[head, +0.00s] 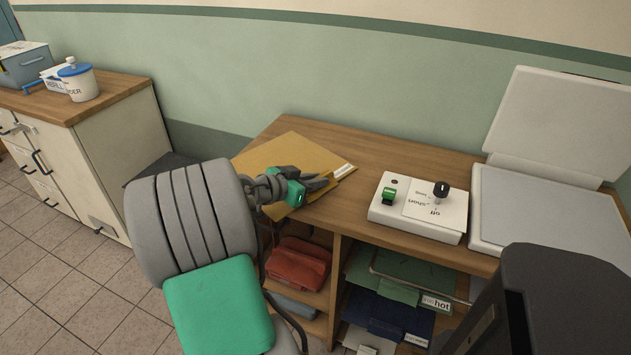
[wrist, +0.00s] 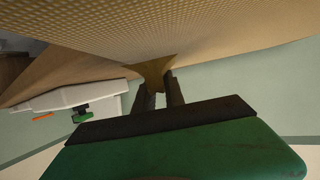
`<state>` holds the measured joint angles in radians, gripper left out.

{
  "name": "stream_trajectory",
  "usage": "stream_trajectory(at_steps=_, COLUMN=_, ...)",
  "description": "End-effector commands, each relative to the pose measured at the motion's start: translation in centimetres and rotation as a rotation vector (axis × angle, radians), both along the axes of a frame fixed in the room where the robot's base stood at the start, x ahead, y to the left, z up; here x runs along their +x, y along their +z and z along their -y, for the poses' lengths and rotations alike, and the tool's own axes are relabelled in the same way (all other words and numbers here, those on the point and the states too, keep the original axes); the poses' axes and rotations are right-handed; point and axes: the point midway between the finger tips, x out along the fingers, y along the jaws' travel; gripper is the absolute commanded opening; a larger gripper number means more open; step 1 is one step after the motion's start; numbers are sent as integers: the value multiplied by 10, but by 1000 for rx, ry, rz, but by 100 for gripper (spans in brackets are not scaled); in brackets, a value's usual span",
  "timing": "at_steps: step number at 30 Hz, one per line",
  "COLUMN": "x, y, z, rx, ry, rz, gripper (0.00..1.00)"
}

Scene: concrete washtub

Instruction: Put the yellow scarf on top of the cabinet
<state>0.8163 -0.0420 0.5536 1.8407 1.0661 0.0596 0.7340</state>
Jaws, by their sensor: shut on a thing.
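The yellow scarf (head: 285,158) looks like a flat folded cloth with a white label at its right end. It lies on or just above the left end of the wooden counter unit's top (head: 375,160); I cannot tell whether it rests fully there. My gripper (head: 322,183) is at its near right edge, shut on it. In the wrist view the woven cloth (wrist: 165,25) fills the top, and a fold is pinched between the two dark fingers (wrist: 160,90). A white cabinet with a wooden top (head: 110,95) stands at the far left.
A white control box (head: 420,208) and a pale appliance with a raised lid (head: 560,125) stand to the right. Shelves below hold folded red (head: 298,262) and dark cloths. Some wood is bare behind the box.

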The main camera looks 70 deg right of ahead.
Motion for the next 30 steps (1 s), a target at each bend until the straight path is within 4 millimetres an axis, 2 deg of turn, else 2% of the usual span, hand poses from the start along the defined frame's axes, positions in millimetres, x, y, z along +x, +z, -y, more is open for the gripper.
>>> stream_trajectory(at_steps=1, x=0, y=-2, z=0, rx=0, ry=0, rz=0, gripper=15)
stream_trajectory(at_steps=9, x=0, y=-1, z=0, rx=0, ry=0, rz=0, gripper=36)
stream_trajectory(at_steps=18, x=0, y=5, z=0, rx=0, ry=0, rz=0, gripper=36)
stream_trajectory(at_steps=22, x=12, y=12, z=-18, rx=0, ry=6, rz=0, gripper=36)
stream_trajectory(at_steps=30, x=41, y=38, z=-75, rx=0, ry=5, rz=1, gripper=36)
